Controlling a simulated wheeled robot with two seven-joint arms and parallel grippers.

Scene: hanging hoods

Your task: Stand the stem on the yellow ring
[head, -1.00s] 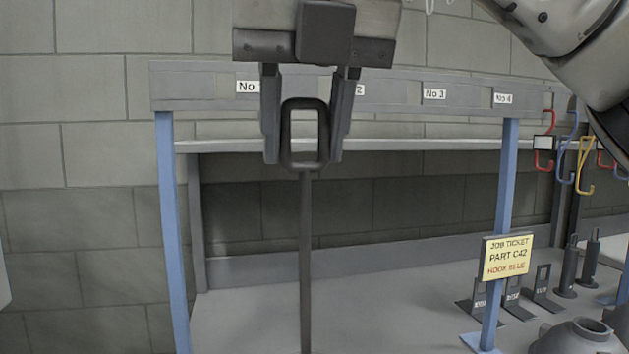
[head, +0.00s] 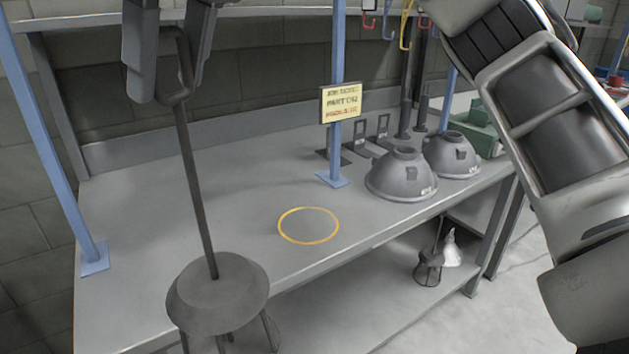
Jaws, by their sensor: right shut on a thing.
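The stem (head: 195,170) is a thin dark rod with a loop at its top and a grey domed foot with legs (head: 215,290) at its bottom. My right gripper (head: 168,75) is at the upper left, shut on the loop. The stem hangs slightly tilted from it, its foot in front of the bench's front part. I cannot tell the gap between foot and bench. The yellow ring (head: 309,243) is a thin flat outline on the bench top, empty, to the right of the foot. My left gripper is not in view.
Two grey hoods (head: 402,180) (head: 452,158) stand on the bench right of the ring. A blue post (head: 337,150) with a job ticket (head: 341,103) rises behind the ring. The bench top (head: 130,210) around the ring is clear. A caged lamp (head: 429,268) is on the lower shelf.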

